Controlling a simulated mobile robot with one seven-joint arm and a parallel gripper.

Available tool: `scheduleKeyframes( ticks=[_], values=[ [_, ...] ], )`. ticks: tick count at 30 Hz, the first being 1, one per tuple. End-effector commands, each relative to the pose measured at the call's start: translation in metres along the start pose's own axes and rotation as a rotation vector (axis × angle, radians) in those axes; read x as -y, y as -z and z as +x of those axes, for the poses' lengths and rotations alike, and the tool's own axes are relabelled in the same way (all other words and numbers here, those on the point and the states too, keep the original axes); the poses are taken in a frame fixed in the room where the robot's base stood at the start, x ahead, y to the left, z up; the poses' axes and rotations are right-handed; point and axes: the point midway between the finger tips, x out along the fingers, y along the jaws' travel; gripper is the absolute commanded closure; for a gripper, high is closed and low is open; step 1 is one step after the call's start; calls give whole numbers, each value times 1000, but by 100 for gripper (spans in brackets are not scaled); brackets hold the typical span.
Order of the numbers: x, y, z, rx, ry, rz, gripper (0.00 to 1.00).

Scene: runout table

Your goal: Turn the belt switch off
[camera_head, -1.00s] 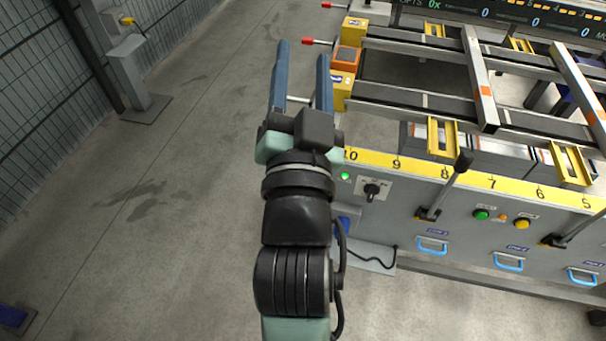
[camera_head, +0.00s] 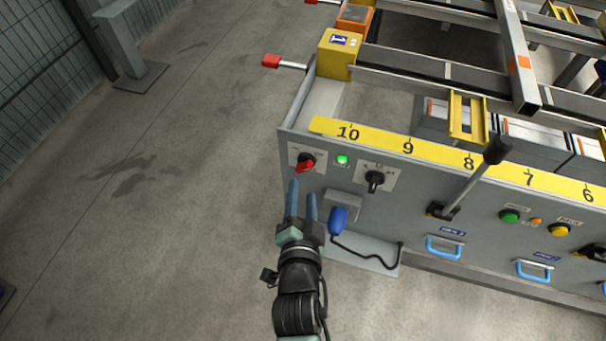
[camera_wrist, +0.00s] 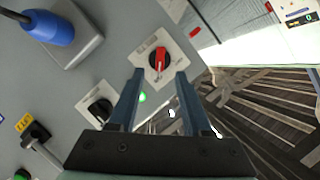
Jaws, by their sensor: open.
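Two rotary switches sit on the grey panel's left end; which one is the belt switch I cannot read from their labels. One has a red knob (camera_head: 305,162) on a pale plate, the other a black knob (camera_head: 375,181). A lit green lamp (camera_head: 342,160) sits between them. My gripper (camera_head: 302,189) is open and empty, its blue fingers just below the red knob in the head view. In the wrist view the red knob (camera_wrist: 159,60) appears between and just beyond the fingertips (camera_wrist: 160,75); contact cannot be told. The black knob (camera_wrist: 100,112) is left of the fingers.
A blue plug (camera_head: 338,218) with a black cable hangs below the switches. A red-ended rod (camera_head: 271,62) juts out at upper left. The floor on the left is clear.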

Motion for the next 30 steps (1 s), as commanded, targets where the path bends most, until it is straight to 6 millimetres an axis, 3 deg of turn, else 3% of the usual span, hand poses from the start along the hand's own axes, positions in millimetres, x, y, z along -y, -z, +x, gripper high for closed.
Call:
scheduleKeyframes(
  ticks=[6,12,24,30],
  values=[
    [1,0,39,0,2,0,51],
    [0,0,60,0,0,0,51],
    [0,0,66,0,0,-1,51],
    [0,0,66,0,0,-1,85]
  ],
)
